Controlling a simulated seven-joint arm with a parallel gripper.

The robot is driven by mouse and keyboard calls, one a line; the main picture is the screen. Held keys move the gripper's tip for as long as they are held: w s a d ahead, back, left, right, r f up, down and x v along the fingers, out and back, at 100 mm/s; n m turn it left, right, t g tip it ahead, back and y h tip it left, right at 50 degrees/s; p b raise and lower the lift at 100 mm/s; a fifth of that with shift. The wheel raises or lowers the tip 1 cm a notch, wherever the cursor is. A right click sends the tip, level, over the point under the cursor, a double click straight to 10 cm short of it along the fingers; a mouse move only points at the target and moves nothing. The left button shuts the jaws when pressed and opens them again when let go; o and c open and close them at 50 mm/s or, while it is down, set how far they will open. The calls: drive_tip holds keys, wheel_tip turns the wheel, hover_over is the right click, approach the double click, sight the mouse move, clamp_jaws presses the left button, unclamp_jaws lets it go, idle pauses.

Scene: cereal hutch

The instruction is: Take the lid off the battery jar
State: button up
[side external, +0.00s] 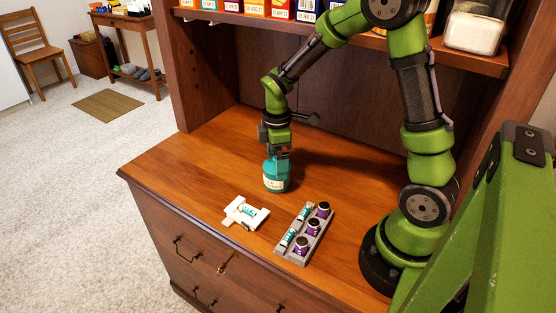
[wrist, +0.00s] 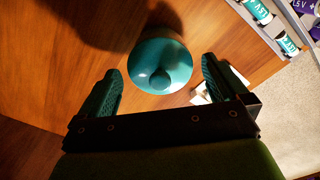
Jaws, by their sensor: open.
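The battery jar (side external: 276,178) stands upright on the wooden counter, with a pale label on its side. Its teal lid (wrist: 160,66) is on it, round with a knob in the middle. My gripper (side external: 277,155) is directly over the jar in the side external view, pointing down. In the wrist view my gripper (wrist: 160,80) is open, with one teal finger pad on each side of the lid and a gap at both sides. From the side, the fingers overlap the lid, so their exact height against it is hard to tell.
A white battery holder (side external: 246,213) lies in front of the jar. A grey tray (side external: 293,258) with several purple and teal batteries sits to its right. A shelf (side external: 345,34) with boxes and a clear container (side external: 474,27) is above. The counter left of the jar is clear.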

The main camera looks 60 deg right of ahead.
drive_tip(key=shift+c, duration=0.3)
drive_tip(key=c, duration=0.9)
drive_tip(key=shift+r, duration=0.1)
